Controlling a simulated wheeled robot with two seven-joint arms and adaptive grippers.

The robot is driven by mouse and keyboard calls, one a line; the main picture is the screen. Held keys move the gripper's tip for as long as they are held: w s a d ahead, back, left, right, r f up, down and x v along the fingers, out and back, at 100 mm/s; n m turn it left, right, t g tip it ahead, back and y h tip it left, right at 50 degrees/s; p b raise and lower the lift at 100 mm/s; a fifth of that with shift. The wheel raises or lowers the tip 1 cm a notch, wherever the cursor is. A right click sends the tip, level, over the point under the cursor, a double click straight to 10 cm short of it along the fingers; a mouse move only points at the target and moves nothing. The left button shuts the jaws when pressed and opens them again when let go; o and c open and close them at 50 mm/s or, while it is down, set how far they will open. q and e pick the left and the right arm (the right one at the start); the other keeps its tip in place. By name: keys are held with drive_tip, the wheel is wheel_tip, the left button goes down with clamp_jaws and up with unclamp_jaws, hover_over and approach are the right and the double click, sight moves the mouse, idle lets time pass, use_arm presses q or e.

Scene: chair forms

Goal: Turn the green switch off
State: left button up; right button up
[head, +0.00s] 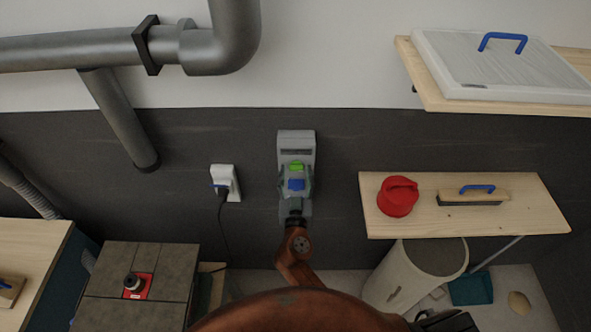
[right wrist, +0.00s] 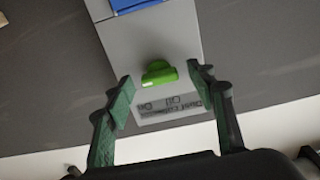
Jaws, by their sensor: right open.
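The green switch (head: 296,167) sits on a grey wall box (head: 296,141), just above a blue part (head: 296,184) on the same box. In the right wrist view the green switch (right wrist: 159,73) is a rounded knob with a raised grip, near a label (right wrist: 170,105) with "Off" and "On" markings. My right gripper (head: 296,183) is in front of the box. In the right wrist view its two fingers (right wrist: 162,88) are open, one on each side of the switch, with visible gaps and nothing between them held. My left gripper is not in view.
A white socket with a black plug (head: 224,182) is left of the box. A wooden shelf (head: 450,222) at right holds a red round object (head: 398,197) and a blue-handled brush (head: 474,196). Grey pipes (head: 110,48) run at upper left.

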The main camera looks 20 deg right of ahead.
drive_tip(key=shift+w+d, duration=0.1)
drive_tip(key=shift+w, duration=0.2)
drive_tip(key=shift+c, duration=0.7)
drive_tip(key=c, duration=1)
drive_tip(key=shift+n, duration=0.4)
drive_tip(key=n+p, duration=0.3)
drive_tip(key=n, duration=1.4)
